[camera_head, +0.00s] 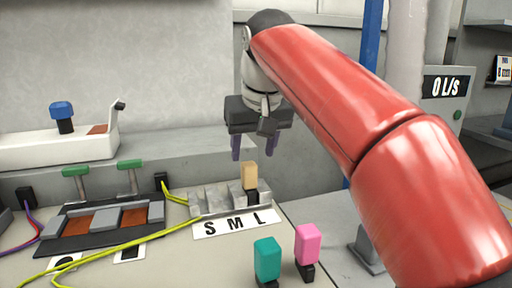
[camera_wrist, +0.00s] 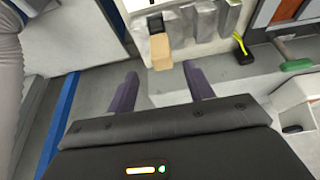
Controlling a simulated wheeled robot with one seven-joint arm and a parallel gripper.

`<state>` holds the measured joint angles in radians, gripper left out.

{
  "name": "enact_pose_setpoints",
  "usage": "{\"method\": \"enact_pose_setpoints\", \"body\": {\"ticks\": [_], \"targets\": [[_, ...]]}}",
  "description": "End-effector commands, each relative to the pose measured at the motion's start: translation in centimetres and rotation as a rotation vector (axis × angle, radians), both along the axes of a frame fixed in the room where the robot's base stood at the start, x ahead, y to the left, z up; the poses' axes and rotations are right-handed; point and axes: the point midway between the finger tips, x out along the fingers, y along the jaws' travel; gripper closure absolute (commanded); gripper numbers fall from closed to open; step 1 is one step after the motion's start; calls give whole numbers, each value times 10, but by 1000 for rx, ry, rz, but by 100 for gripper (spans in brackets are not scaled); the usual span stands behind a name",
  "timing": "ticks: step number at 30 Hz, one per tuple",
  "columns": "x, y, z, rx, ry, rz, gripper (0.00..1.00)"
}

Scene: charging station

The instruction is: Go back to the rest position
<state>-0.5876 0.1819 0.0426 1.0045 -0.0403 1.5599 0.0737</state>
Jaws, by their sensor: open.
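My gripper (camera_head: 252,148) hangs at the end of my red arm, above and behind the S M L holder. In the wrist view, its two purple fingers (camera_wrist: 164,88) are spread apart with nothing between them. A tan block (camera_head: 249,176) stands in the holder (camera_head: 212,199) near the L end. The tan block also shows in the wrist view (camera_wrist: 160,50), ahead of the fingertips and apart from them.
A teal block (camera_head: 267,258) and a pink block (camera_head: 307,243) stand at the front of the table. A panel with green-handled levers (camera_head: 105,215) and yellow cables lies left. A white unit with a blue knob (camera_head: 62,110) sits at back left. A blue post (camera_head: 371,40) stands behind my arm.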

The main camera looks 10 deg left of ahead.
Motion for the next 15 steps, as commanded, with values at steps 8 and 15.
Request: {"method": "enact_pose_setpoints", "body": {"ticks": [8, 15], "targets": [[-13, -68, -16, 3, -18, -99, 48], [-62, -174, -77, 13, -50, -274, 48]]}}
